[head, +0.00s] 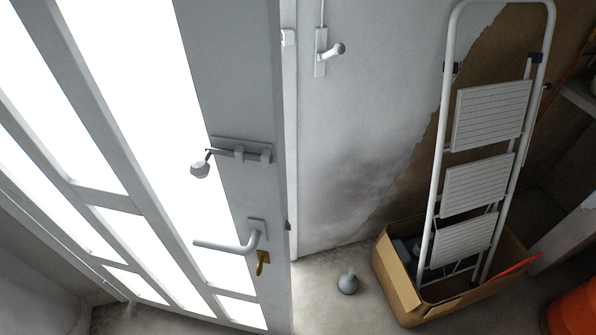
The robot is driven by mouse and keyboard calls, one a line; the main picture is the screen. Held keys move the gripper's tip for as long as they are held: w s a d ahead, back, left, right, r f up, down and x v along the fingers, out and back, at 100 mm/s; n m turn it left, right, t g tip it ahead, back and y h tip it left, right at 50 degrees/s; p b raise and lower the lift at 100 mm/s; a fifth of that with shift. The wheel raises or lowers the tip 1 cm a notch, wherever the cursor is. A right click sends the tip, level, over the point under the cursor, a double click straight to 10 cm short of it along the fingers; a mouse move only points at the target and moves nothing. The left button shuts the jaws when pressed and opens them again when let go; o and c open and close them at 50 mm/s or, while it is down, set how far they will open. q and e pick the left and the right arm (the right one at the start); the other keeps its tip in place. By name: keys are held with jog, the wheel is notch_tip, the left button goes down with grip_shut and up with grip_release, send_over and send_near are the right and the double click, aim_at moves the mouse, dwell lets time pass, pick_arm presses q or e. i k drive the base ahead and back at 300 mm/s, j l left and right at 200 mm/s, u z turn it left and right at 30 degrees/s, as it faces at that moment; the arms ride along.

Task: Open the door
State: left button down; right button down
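A tall grey-white door (235,85) with bright glazed panes (130,50) fills the left half of the head view. A lever handle (225,245) sits low on its right stile, pointing left. Just below it is a brass lock piece (263,262), perhaps with a key. Higher up, a slide bolt (240,150) is fixed to the door, with a rounded grey piece (200,169) at its left end. The door's right edge is beside a pale upright strip (291,130); whether the door is ajar is hard to tell. Neither of my grippers is in view.
A white stepladder (487,115) stands in a cardboard box (400,285) at the right. A small grey round-bottomed object (348,282) is on the floor between door and box. A wall-mounted handle (328,52) is on the stained wall. An orange container (575,312) is lower right.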

aim_at(107, 107)
jog(key=i+l, duration=0.1)
jog(key=l, duration=0.4)
jog(key=i+l, duration=0.1)
jog(key=l, duration=0.4)
jog(key=i+l, duration=0.1)
jog(key=l, duration=0.4)
jog(key=l+u, duration=0.2)
jog(key=u, duration=0.2)
jog(key=l+u, duration=0.2)
jog(key=u, duration=0.2)
jog(key=l+u, duration=0.2)
jog(key=u, duration=0.2)
